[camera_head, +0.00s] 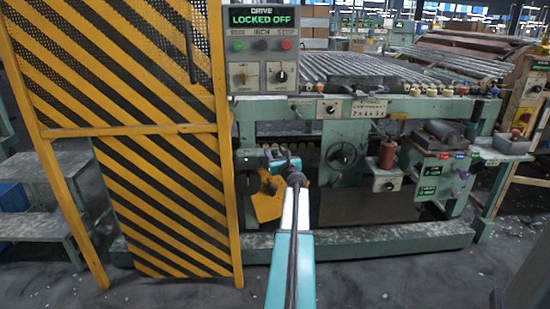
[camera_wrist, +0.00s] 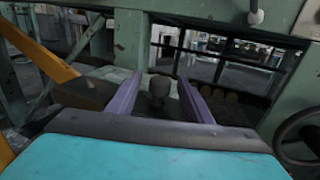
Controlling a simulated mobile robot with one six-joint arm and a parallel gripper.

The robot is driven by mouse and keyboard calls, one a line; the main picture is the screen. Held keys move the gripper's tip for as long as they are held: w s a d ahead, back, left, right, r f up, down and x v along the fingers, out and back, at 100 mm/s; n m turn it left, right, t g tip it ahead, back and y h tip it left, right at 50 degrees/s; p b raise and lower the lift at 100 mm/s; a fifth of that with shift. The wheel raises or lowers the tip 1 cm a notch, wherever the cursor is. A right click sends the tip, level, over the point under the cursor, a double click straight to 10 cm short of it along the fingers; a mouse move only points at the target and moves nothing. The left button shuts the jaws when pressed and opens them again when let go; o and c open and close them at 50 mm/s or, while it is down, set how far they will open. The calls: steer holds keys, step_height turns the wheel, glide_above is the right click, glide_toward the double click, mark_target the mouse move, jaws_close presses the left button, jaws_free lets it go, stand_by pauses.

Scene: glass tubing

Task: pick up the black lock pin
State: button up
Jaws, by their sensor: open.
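My gripper (camera_wrist: 160,82) is open in the wrist view, its two purple fingers pointing away from the camera. A dark rounded knob (camera_wrist: 160,88), which looks like the black lock pin, shows between the fingers. I see a gap on both sides of it; I cannot tell how deep it sits between them. In the head view my arm reaches forward to the green machine, and its end hides most of the gripper and the area around the pin. I cannot make out the pin there.
The green machine frame (camera_head: 420,105) has rollers on top and a black handwheel (camera_head: 341,155) right of my arm. A yellow-and-black striped guard (camera_head: 165,190) stands to the left. A control box (camera_head: 264,50) reads "LOCKED OFF". A yellow part (camera_head: 266,208) hangs beside my arm.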

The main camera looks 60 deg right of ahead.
steer(key=c, duration=1.2)
steer(key=shift+o, duration=0.2)
step_height(320, 180, up, 10)
steer(key=p, duration=0.4)
stand_by(0.3)
